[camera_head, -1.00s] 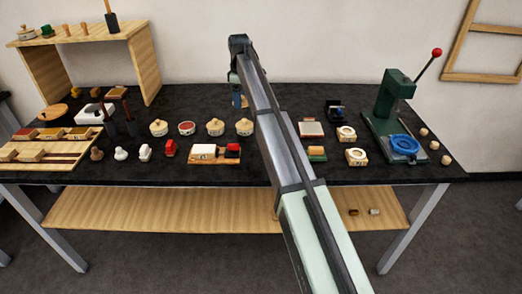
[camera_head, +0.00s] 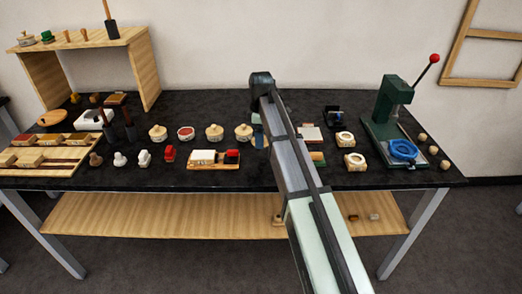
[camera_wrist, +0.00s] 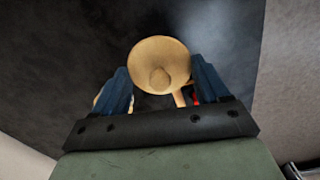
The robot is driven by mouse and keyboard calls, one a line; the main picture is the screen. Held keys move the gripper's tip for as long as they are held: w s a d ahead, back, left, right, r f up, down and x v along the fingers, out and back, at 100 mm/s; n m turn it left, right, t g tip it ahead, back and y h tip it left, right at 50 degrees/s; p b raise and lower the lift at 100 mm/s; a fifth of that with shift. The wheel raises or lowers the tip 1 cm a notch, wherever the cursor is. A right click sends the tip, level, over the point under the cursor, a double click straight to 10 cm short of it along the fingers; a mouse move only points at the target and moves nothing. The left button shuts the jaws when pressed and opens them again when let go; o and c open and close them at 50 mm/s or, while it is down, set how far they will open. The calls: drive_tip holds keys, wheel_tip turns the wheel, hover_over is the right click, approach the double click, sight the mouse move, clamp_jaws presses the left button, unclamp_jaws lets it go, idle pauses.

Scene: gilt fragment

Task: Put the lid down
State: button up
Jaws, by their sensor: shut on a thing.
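My gripper (camera_wrist: 160,72) has blue fingers and is shut on a round tan lid (camera_wrist: 160,48) with a central knob, seen between the fingers in the wrist view. In the head view my gripper (camera_head: 257,130) is over the table, just right of the row of pots, and my arm hides much of the area around it. An uncovered pot (camera_head: 186,133) with a red inside stands between lidded pots, one on its left (camera_head: 158,133) and one on its right (camera_head: 214,132). Another lidded pot (camera_head: 243,133) stands beside my gripper. The lid's height above the table is hard to judge.
A small tray (camera_head: 213,166) with a white and a red block lies in front of the pots. Stamps stand to its left. A green press (camera_head: 390,105) with a blue ring stands at the right. Dark tabletop (camera_head: 215,102) behind the pots is clear.

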sight(261, 156)
drive_tip(key=shift+f, duration=3.05)
drive_tip(key=o, duration=1)
drive_tip(key=shift+f, duration=0.15)
wheel_tip(261, 156, up, 12)
drive_tip(key=shift+r, duration=0.15)
drive_tip(key=shift+a, duration=0.1)
